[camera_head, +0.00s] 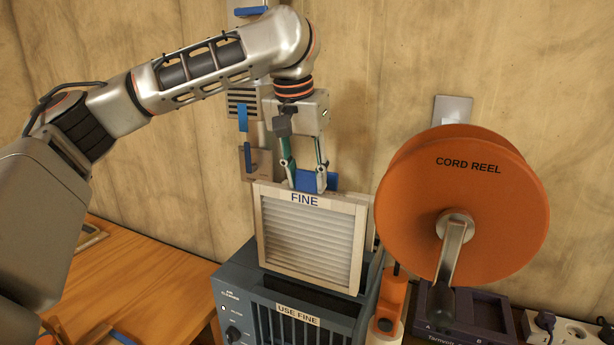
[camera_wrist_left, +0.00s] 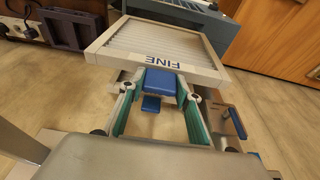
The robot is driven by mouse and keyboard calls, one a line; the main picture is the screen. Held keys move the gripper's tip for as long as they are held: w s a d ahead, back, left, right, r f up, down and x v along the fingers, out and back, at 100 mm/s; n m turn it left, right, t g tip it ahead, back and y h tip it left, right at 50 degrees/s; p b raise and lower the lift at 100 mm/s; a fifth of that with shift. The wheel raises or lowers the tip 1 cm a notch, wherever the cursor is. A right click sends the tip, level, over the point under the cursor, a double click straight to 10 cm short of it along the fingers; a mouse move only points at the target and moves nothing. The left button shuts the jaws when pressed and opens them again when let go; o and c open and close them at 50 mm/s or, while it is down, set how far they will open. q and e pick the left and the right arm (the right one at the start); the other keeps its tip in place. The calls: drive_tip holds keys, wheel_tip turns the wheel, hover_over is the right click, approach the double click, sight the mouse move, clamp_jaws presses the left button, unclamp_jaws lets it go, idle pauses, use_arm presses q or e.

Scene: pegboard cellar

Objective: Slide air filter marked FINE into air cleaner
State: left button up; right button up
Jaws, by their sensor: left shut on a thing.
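The air filter marked FINE (camera_head: 310,240) is a square, light-framed panel with white pleats and a blue pull tab (camera_head: 313,181) on its top edge. My left gripper (camera_head: 306,182) is shut on that tab from above. It holds the filter nearly upright over the blue-grey air cleaner (camera_head: 232,285), labelled USE FINE. The filter's bottom edge shows close to the cleaner's top; I cannot tell whether it touches. In the left wrist view the FINE filter (camera_wrist_left: 155,42) extends from the left gripper (camera_wrist_left: 160,85), with part of the cleaner beyond. My right gripper is not in view.
A large orange cord reel (camera_head: 400,190) with a crank stands close right of the filter. An orange and white object (camera_head: 390,300) stands beside the cleaner. A dark tray (camera_head: 485,315) and a power strip (camera_head: 565,330) lie at right. A wooden surface (camera_head: 150,275) is at left.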

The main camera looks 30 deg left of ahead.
sight(305, 193)
use_arm(q)
drive_tip(key=shift+s+f, duration=0.25)
drive_tip(key=shift+s, duration=0.05)
drive_tip(key=shift+s+f, duration=0.1)
drive_tip(key=shift+f, duration=1.4)
idle(0.8)
drive_tip(key=shift+f, duration=3.1)
drive_tip(key=shift+f, duration=3)
